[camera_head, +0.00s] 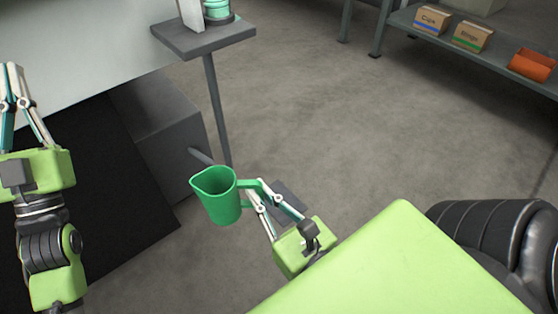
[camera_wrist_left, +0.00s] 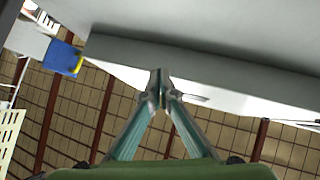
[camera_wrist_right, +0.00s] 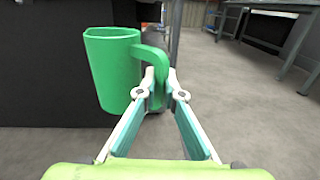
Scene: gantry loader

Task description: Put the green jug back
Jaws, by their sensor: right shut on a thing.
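The green jug (camera_head: 217,196) hangs upright in the air over the floor in the middle of the head view. In the right wrist view the jug (camera_wrist_right: 112,70) is left of the fingers, with its handle running between the fingertips. My right gripper (camera_head: 254,191) is shut on the handle; its fingertips also show in the right wrist view (camera_wrist_right: 160,85). My left gripper (camera_head: 12,84) is at the far left, away from the jug. In the left wrist view its fingertips (camera_wrist_left: 161,88) meet with nothing seen between them.
A small grey stand (camera_head: 205,38) holds a teal container (camera_head: 218,10) and a pale panel (camera_head: 191,14). A light work surface (camera_head: 75,50) lies at the upper left. At upper right, a shelf (camera_head: 400,18) carries two cardboard boxes (camera_head: 432,19) and an orange bin (camera_head: 532,65). Open floor lies between.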

